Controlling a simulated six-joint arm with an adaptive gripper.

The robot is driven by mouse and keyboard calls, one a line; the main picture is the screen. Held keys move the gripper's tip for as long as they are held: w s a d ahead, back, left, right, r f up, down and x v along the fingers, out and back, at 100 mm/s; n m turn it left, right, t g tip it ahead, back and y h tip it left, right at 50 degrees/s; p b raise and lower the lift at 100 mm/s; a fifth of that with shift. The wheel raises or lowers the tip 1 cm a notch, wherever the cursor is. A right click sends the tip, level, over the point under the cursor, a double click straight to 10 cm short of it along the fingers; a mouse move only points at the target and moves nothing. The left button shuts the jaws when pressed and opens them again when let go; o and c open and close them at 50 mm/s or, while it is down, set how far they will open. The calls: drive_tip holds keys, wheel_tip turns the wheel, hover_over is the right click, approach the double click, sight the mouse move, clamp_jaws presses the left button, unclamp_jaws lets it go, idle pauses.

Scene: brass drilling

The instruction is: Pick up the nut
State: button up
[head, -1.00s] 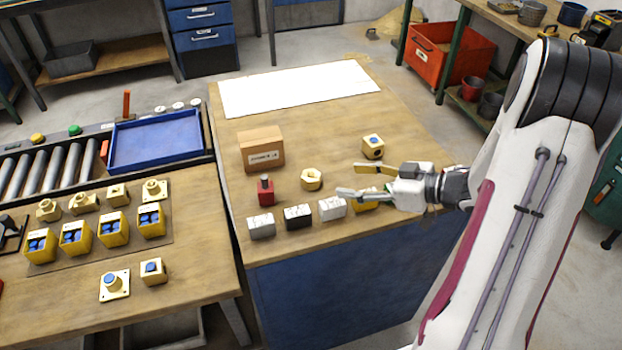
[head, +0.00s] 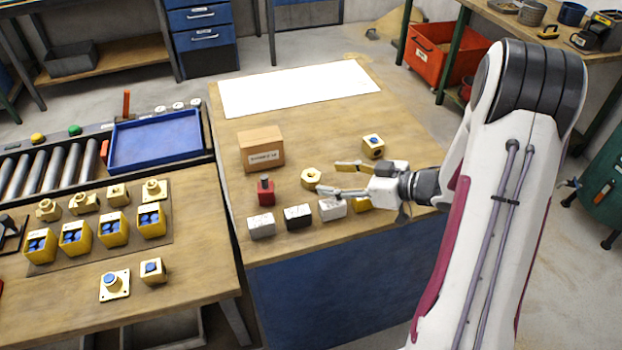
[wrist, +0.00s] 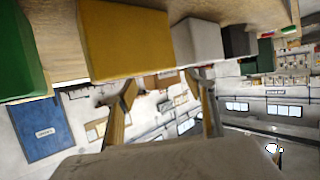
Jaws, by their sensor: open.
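The brass nut (head: 311,178), a hexagonal piece with a hole, lies on the right wooden table just left of my fingertips in the head view. My gripper (head: 329,178) is low over the table and comes in from the right. Its two fingers are spread and hold nothing. The nut sits in front of the gap between them, close to the lower fingertip; I cannot tell whether they touch. In the wrist view my spread fingers (wrist: 164,84) show, but I cannot make out the nut there.
White and dark blocks (head: 298,216) stand in a row near the front edge, with a yellow block partly under my gripper. A white sheet (head: 300,88) lies behind.

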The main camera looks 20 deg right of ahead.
sight(311, 175)
drive_tip(key=shift+w+a+f, duration=0.25)
drive_tip(key=shift+w+a, duration=0.15)
drive_tip(key=shift+w, duration=0.1)
drive_tip(key=shift+d+x, duration=0.25)
drive_tip(key=shift+x, duration=2.35)
drive_tip(key=shift+w+f, duration=0.1)
drive_tip(key=shift+w, duration=0.05)
drive_tip(key=c, duration=1.5)
